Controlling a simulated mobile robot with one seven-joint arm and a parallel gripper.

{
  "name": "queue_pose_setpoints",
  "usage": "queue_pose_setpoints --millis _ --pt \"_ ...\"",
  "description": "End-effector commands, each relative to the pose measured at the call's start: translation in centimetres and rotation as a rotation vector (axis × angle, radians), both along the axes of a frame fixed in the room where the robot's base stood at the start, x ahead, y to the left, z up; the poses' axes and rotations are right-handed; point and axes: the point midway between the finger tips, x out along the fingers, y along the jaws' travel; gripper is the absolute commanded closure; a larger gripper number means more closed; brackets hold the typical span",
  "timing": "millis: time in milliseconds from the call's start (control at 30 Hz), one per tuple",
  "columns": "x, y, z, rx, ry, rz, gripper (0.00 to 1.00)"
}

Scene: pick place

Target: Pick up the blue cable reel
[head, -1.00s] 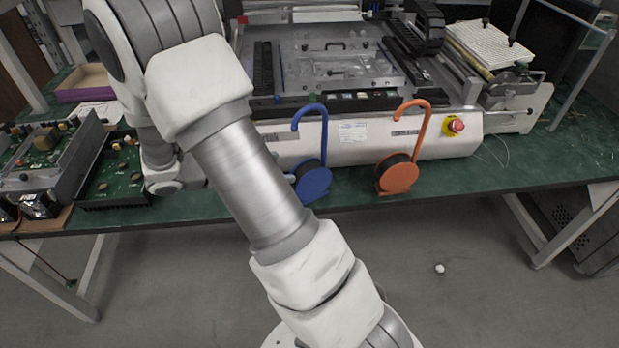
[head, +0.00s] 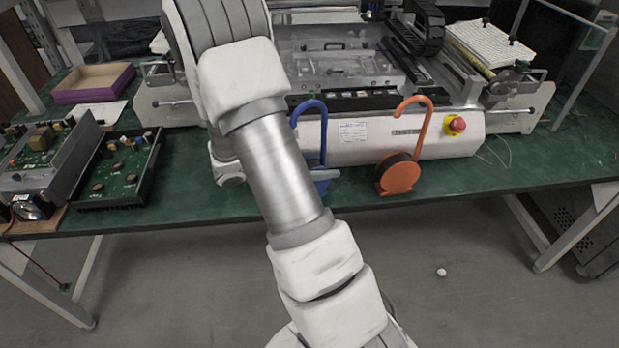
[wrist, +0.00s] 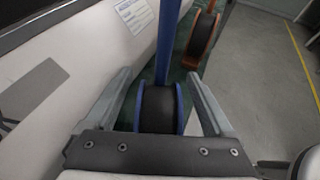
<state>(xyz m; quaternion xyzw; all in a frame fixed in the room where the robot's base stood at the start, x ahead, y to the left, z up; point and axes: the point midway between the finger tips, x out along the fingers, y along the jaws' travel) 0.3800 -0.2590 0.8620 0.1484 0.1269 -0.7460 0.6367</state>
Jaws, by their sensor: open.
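The blue cable reel (head: 322,181) stands on the green table near its front edge, with a tall hooked blue handle. In the head view my arm covers much of it. In the wrist view the blue cable reel (wrist: 180,108) shows its black drum between two blue flanges, with the handle rising away from the camera. My gripper (wrist: 166,98) is open, with one finger on each side of the reel. A gap shows on both sides, wider on the left. I cannot tell if a finger touches it.
An orange cable reel (head: 398,176) stands to the right of the blue one. The large white machine (head: 440,137) is close behind both reels. Circuit boards (head: 118,168) and a purple tray (head: 95,84) are at the left. The table's right front is clear.

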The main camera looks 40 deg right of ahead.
Motion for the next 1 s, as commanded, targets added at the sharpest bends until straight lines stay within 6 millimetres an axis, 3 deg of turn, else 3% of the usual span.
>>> queue_pose_setpoints --millis 167,200,667,1000 --pt "0.0 -0.01 0.02 0.0 0.0 0.0 0.12" --pt "0.0 -0.01 0.02 0.0 0.0 0.0 0.16" --pt "0.03 0.03 0.05 0.0 0.0 0.001 0.99" --pt "0.05 0.01 0.15 -0.002 -0.002 0.0 1.0"
